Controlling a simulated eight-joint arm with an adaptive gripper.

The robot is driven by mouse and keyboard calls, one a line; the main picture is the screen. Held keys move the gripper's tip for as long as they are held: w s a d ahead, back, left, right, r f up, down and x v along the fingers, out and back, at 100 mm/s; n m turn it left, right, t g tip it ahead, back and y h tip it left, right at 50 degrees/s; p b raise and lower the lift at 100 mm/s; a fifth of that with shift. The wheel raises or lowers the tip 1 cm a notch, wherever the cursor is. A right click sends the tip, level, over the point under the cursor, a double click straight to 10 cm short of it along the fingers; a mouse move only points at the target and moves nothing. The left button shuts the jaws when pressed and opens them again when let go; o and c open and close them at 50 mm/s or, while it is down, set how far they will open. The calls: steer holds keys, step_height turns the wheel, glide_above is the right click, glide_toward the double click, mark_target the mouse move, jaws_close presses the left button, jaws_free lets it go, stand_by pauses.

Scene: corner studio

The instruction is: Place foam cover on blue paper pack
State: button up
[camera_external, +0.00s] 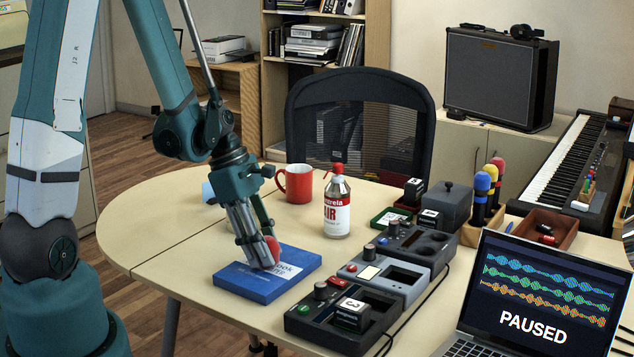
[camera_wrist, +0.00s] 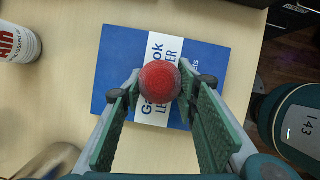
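The foam cover is a small red ball (camera_wrist: 160,82), seen between my fingertips over the white label band of the blue paper pack (camera_wrist: 205,58). In the external view the red foam cover (camera_external: 273,249) shows beside my finger, low over the pack. The flat blue paper pack (camera_external: 240,282) lies on the table below my gripper (camera_external: 268,252). My gripper points down, and both finger pads sit against the sides of the foam cover (camera_wrist: 160,82). Whether the cover's underside touches the pack is hard to tell.
A red mug (camera_external: 298,185) and an air can (camera_external: 337,206) stand behind the pack. Dark and grey devices (camera_external: 345,312) are close on the right, with a laptop (camera_external: 540,300) beyond. Bare table (camera_external: 165,235) lies to the left.

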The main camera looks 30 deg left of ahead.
steer(key=o, duration=0.6)
steer(key=shift+f, duration=0.1)
steer(key=shift+o, duration=0.2)
steer(key=p+v, duration=0.3)
steer(key=v, duration=0.9)
stand_by(0.6)
steer(key=s+r+m+t+y, duration=0.2)
steer(key=s+r+m, duration=0.3)
steer(key=r+m, duration=0.4)
steer(key=s+a+r+m+t+y, duration=0.1)
steer(key=s+r+m+t, duration=0.3)
steer(key=r+m, duration=0.5)
steer(key=shift+s+r+m+t+y, duration=0.3)
steer(key=shift+s+r+m+y, duration=0.1)
steer(key=shift+s+m+y, duration=0.45)
